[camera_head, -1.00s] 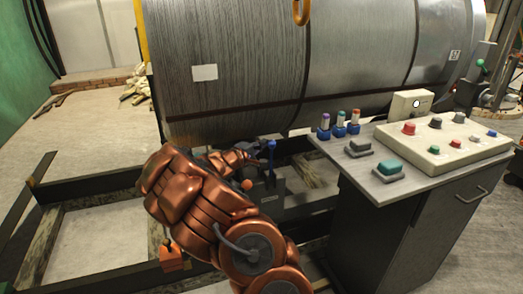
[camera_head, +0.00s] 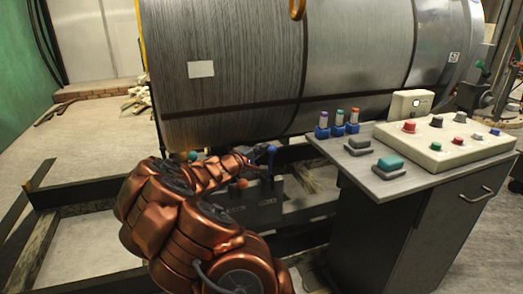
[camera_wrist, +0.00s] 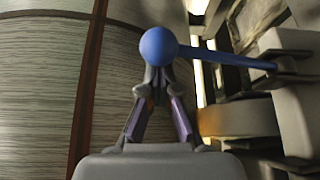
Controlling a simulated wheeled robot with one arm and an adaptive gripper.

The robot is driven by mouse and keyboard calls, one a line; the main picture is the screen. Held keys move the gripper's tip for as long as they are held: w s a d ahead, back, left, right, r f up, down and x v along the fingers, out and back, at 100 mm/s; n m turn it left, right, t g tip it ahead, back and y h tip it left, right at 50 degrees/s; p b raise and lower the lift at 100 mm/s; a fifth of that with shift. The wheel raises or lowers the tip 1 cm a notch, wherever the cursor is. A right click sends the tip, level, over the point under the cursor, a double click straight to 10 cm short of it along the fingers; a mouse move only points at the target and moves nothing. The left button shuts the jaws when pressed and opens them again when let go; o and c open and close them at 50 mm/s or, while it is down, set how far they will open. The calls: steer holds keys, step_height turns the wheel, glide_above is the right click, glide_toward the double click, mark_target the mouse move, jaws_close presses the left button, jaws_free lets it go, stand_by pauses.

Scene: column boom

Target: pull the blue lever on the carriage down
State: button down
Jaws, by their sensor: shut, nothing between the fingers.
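The blue lever (camera_head: 271,151) stands on the dark carriage (camera_head: 258,207) under the big cylinder. In the wrist view its round blue knob (camera_wrist: 158,46) lies right at the tips of my gripper (camera_wrist: 157,76), and its blue shaft runs off to the right into a grey bracket. My gripper (camera_head: 246,160) is shut and holds nothing. The knob covers part of the fingertips in the wrist view; I cannot tell whether they touch it. An orange-knobbed lever (camera_head: 241,183) and a teal-knobbed lever (camera_head: 192,156) are also near my arm.
A large banded metal cylinder (camera_head: 360,60) hangs over the carriage. Dark frame beams (camera_head: 85,186) surround the carriage. Open floor (camera_head: 90,135) lies to the left.

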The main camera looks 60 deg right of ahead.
steer(key=shift+a, duration=0.1)
steer(key=w+a+b, duration=0.1)
steer(key=a+b, duration=0.1)
steer(key=a, duration=0.7)
steer(key=shift+w+a, duration=0.2)
steer(key=shift+a, duration=0.2)
steer(key=shift+f, duration=0.1)
steer(key=s+a+m+g+y, duration=0.3)
steer(key=s+a+m+y, duration=0.15)
steer(key=s+a, duration=0.6)
steer(key=s+a+f+n+y, duration=0.2)
steer(key=s+a+f+y, duration=0.1)
steer(key=a, duration=0.8)
steer(key=s+a+f+n+t+y, duration=0.1)
steer(key=s+a+y, duration=0.4)
steer(key=a, duration=0.7)
steer(key=s+a+f+n+t+y, duration=0.1)
steer(key=s+a+f+n+y, duration=0.2)
steer(key=a, duration=0.9)
step_height(320, 180, down, 3)
steer(key=shift+s+r+y, duration=0.1)
steer(key=shift+s+y, duration=0.35)
steer(key=shift+y, duration=0.5)
